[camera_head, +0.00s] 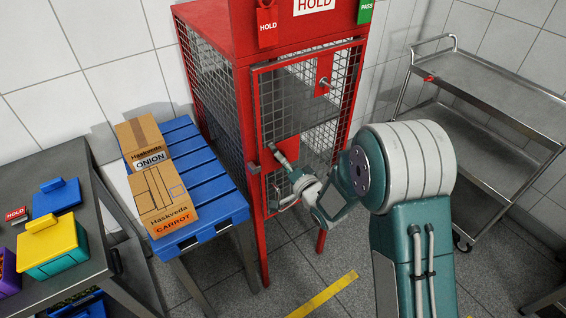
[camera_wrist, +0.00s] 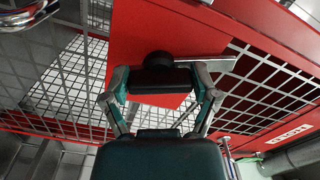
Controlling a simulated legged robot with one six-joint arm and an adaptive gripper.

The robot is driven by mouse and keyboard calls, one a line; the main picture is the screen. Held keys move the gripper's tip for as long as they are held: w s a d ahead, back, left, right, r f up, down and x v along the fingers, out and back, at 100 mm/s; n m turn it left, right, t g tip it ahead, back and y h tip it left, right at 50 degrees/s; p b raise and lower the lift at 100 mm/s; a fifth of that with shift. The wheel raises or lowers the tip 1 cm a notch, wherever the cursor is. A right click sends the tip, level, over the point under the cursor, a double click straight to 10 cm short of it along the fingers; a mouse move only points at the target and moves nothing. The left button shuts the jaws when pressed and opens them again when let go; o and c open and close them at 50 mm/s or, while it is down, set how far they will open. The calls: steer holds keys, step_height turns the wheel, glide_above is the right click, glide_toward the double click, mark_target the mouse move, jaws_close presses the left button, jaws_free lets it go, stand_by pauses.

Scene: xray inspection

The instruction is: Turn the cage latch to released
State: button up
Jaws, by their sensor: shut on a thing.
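The red cage (camera_head: 240,110) has a mesh door with a red plate (camera_head: 288,150) low on its left part. A grey bar-like latch handle (camera_head: 281,155) lies slanted across this plate. My gripper (camera_head: 288,184) is at the plate, its fingers at the handle's lower end. In the wrist view my gripper (camera_wrist: 163,85) is shut on the latch handle, in front of the red plate (camera_wrist: 140,30). A round black knob (camera_wrist: 158,58) and a metal bar (camera_wrist: 210,64) pointing right show just beyond the fingers. The gripped part is mostly hidden.
A second red plate with a small lever (camera_head: 323,84) sits higher on the door. A steel cart (camera_head: 490,85) stands right. A grey table (camera_head: 95,235) is at the far left.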

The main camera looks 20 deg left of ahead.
steer(key=shift+w+d+m, duration=0.15)
steer(key=shift+m, duration=2.25)
steer(key=shift+f, duration=0.1)
steer(key=o, duration=1.2)
steer(key=shift+w, duration=0.1)
steer(key=shift+s+d, duration=0.1)
steer(key=shift+s, duration=0.1)
steer(key=v, duration=1.1)
steer(key=shift+s+d, duration=0.2)
